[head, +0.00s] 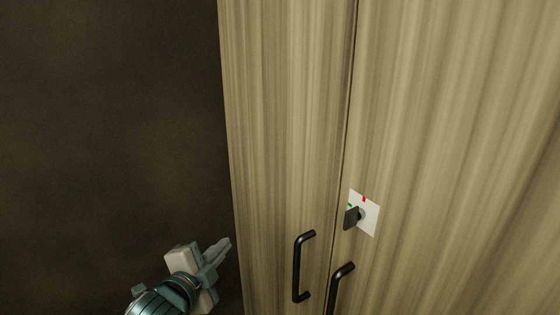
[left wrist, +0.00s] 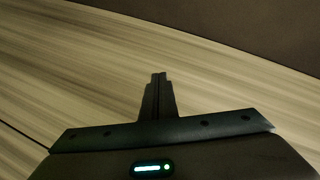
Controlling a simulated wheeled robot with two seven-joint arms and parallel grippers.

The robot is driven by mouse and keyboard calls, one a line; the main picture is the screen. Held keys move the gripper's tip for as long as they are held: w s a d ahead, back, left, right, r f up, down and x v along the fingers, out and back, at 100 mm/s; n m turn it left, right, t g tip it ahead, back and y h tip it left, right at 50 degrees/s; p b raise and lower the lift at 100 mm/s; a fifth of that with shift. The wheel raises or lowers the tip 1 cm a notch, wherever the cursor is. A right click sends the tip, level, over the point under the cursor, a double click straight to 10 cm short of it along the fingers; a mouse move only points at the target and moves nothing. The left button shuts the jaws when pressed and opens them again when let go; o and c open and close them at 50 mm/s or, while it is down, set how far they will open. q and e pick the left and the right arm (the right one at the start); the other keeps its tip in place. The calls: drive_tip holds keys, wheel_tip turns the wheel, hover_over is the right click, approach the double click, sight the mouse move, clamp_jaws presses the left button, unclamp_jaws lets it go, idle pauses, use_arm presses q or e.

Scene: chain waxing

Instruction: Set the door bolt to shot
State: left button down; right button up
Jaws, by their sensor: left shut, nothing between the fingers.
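The door bolt (head: 353,217) is a dark knob on a white plate (head: 369,214) on the right door, close to the seam. The plate has a green mark at its upper left and a red mark at its top. The knob points left, on the green mark's side. My left gripper (head: 226,244) is shut and empty, left of the doors and well away from the bolt. In the left wrist view its closed fingers (left wrist: 157,92) show in front of wood-grain surface. My right gripper is not in view.
The left door (head: 280,130) and right door (head: 450,130) are wood-grained and meet at a narrow seam. Two black handles, the left one (head: 297,268) and the right one (head: 334,290), stick out below the bolt. A dark plain area (head: 110,120) lies left of the doors.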

use_arm(q)
drive_tip(key=w+d+r+m+t+h, duration=0.1)
drive_tip(key=d+r+m+h, duration=0.3)
drive_tip(key=r, duration=0.7)
drive_tip(key=w+a+r+m+t+h, duration=0.1)
drive_tip(key=w+r+m+t, duration=0.1)
drive_tip(key=r+m, duration=0.75)
drive_tip(key=w+d+r+m+t+h, duration=0.1)
drive_tip(key=d+r+m+h, duration=0.15)
drive_tip(key=r, duration=1.15)
drive_tip(key=s+r+m+g+h, duration=0.3)
drive_tip(key=s+r+m+h, duration=0.2)
drive_tip(key=r+m, duration=0.6)
drive_tip(key=s+r+m+g+h, duration=0.2)
drive_tip(key=s+r+m+h, duration=0.4)
drive_tip(key=r, duration=1.1)
drive_tip(key=s+m, duration=0.3)
drive_tip(key=m, duration=0.3)
drive_tip(key=shift+a+r+g, duration=0.15)
drive_tip(key=shift+g, duration=0.25)
drive_tip(key=shift+s, duration=0.1)
drive_tip(key=s+r+p+x, duration=0.2)
drive_tip(key=p+x, duration=0.6)
drive_tip(key=x, duration=0.4)
drive_tip(key=shift+r, duration=0.25)
